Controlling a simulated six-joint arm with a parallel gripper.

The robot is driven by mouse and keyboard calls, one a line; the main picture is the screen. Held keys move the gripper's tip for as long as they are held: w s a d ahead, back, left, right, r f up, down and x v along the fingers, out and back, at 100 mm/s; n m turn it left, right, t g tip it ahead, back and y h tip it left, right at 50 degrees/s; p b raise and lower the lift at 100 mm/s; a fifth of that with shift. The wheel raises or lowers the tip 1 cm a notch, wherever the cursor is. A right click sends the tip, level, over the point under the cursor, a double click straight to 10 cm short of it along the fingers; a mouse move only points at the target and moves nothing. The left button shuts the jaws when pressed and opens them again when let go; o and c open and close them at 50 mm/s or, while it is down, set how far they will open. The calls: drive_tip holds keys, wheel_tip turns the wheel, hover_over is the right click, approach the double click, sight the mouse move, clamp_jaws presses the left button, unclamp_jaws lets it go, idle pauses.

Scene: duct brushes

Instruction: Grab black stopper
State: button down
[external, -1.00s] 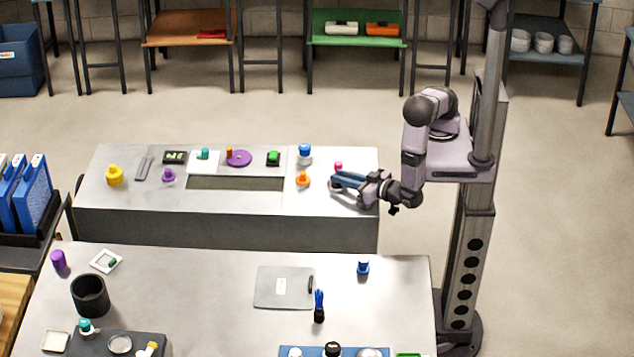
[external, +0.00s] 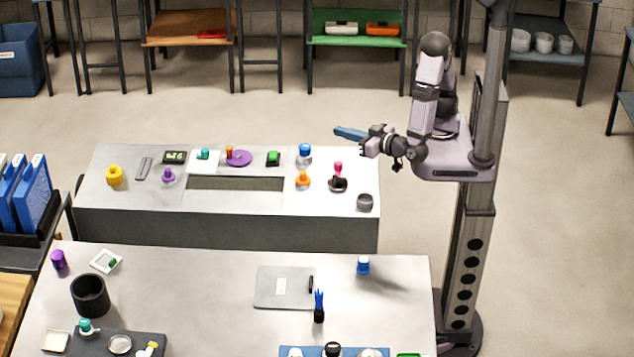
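A black piece with a pink knob (external: 338,180) stands near the right end of the far counter. A dark-topped jar (external: 333,349) shows at the bottom edge, on the blue tray of the near table. I cannot tell which one is the black stopper. My gripper (external: 349,133) is raised above the right end of the far counter, pointing left. It is apart from the pink-knobbed piece. Its blue fingers look overlapped from this side, so their opening is unclear. No held object is visible.
Near the pink-knobbed piece are an orange knob (external: 303,178), a blue-topped piece (external: 305,153) and a grey cylinder (external: 365,202). The far counter (external: 120,200) has a recessed slot in its middle. The near table (external: 200,290) holds several more objects.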

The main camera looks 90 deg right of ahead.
wheel_tip(320, 180, up, 11)
idle(0.4)
drive_tip(key=c, duration=0.5)
unclamp_jaws()
drive_tip(key=shift+b+v, duration=0.65)
drive_tip(key=shift+v, duration=3)
drive_tip(key=shift+f, duration=0.1)
drive_tip(key=c, duration=0.7)
